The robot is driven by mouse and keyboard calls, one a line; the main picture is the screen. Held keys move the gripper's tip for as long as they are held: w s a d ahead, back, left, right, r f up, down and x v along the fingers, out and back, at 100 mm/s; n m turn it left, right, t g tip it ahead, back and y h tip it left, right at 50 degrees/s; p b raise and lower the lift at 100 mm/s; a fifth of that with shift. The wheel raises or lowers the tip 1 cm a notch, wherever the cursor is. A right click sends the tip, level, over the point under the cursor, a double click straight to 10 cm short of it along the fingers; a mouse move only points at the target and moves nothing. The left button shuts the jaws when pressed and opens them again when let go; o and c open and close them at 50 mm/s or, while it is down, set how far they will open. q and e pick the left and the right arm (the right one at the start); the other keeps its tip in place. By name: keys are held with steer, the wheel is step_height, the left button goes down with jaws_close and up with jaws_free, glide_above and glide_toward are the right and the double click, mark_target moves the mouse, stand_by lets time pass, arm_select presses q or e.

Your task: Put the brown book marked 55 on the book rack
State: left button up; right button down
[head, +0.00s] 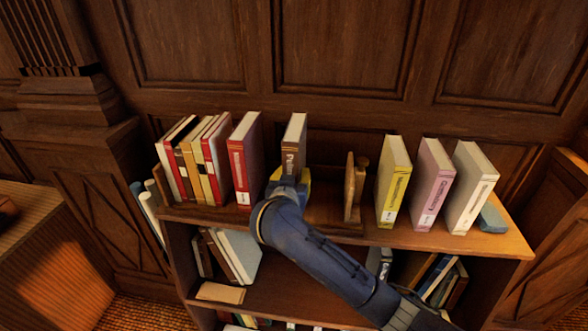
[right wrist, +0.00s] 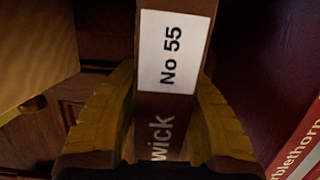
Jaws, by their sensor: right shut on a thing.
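The brown book (head: 293,140) stands upright, its spine toward me. In the right wrist view the book (right wrist: 156,120) shows a white "No 55" label. My right gripper (head: 288,180) is shut on its spine side, one yellow finger on each face. The book rack is on top of the shelf; its wooden right end (head: 350,190) stands right of the book, with a gap between. Several books fill the rack's left part, the nearest a thick red book (head: 240,160). The brown book's lower edge is hidden by my gripper, so I cannot tell whether it touches the rack. My left gripper is not in view.
A yellow book (head: 392,185), a pink book (head: 433,185) and a white book (head: 470,190) stand right of the rack. A blue item (head: 492,219) lies at the shelf's right end. Lower shelves hold more books. The dark panelled wall is close behind.

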stand_by(0.4)
steer(key=c, duration=1.1)
jaws_free()
steer(key=shift+f, duration=0.2)
steer(key=shift+o, duration=0.2)
steer(key=shift+r, duration=0.1)
